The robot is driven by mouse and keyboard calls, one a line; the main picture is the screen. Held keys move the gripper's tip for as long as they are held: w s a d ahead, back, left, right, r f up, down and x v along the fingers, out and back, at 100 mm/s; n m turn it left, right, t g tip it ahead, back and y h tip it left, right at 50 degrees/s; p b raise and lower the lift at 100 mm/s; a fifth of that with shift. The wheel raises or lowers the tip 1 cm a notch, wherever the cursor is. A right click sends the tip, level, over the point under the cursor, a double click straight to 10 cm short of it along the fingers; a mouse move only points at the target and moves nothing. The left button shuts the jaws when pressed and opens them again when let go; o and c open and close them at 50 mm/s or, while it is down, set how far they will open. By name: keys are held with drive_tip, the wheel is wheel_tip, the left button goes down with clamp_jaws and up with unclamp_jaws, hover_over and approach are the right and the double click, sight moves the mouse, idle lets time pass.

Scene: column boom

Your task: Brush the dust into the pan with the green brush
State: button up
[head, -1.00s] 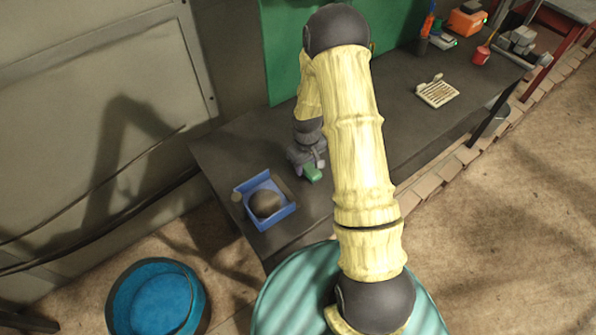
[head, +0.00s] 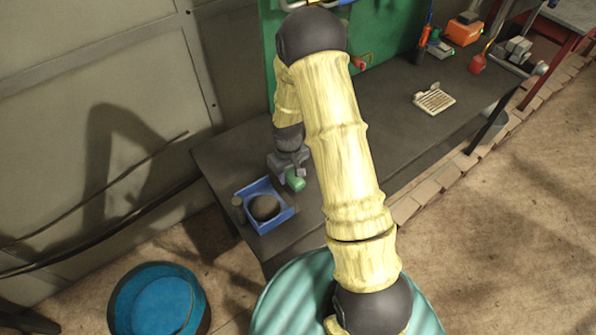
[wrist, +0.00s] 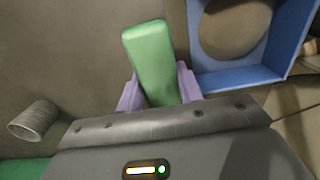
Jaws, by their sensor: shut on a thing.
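My gripper (head: 291,172) is shut on the green brush (head: 296,182). In the wrist view the brush's green block (wrist: 150,60) sticks out between the two purple fingers; its bristles are not visible. The blue pan (head: 276,219) lies on the dark bench, just left of and nearer than the brush in the head view. In the wrist view the pan (wrist: 240,77) is to the right of the brush, with a gap between them. A dark brown rounded mass (head: 264,207) sits in the pan; I cannot tell whether it is dust. No separate dust is clearly visible.
A small grey cylinder (head: 238,208) stands beside the pan's left side. A ribbed grey cylinder (wrist: 35,122) is left of my gripper in the wrist view. A tan slotted tray (head: 434,98) lies farther along the bench (head: 395,125). A blue tub (head: 160,300) stands on the floor.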

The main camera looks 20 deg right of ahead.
drive_tip(key=shift+r+p, duration=1.35)
drive_tip(key=shift+r, duration=0.9)
drive_tip(key=shift+w, duration=0.15)
